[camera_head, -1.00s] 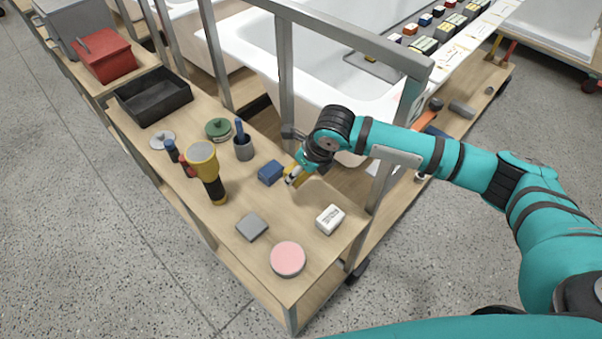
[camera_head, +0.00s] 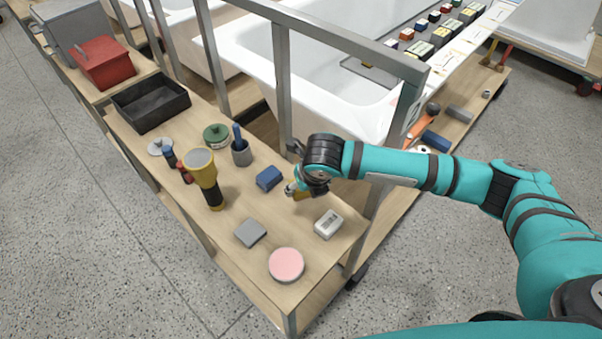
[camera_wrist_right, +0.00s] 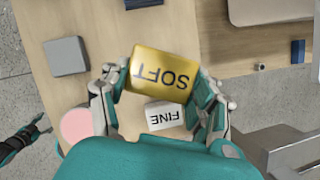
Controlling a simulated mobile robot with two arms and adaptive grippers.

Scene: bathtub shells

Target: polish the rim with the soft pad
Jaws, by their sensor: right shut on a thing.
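The soft pad (camera_wrist_right: 160,75) is a yellow block marked SOFT, gripped between the two fingers of my right gripper (camera_wrist_right: 158,92) in the right wrist view. In the head view my right gripper (camera_head: 293,190) is over the right part of the wooden bench top, beside a blue block, and the pad is mostly hidden there. The white bathtub shell (camera_head: 345,102) lies behind the metal frame, its rim apart from the gripper. A dark and teal hand, seemingly my left gripper (camera_wrist_right: 22,138), shows at the left edge of the wrist view; its jaws are unclear.
A white block marked FINE (camera_wrist_right: 165,116), a pink disc (camera_head: 286,265), a grey block (camera_head: 250,233), a blue block (camera_head: 269,178) and a yellow-black torch-like tool (camera_head: 205,180) stand on the bench. A metal post (camera_head: 283,85) and rail stand between bench and tub.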

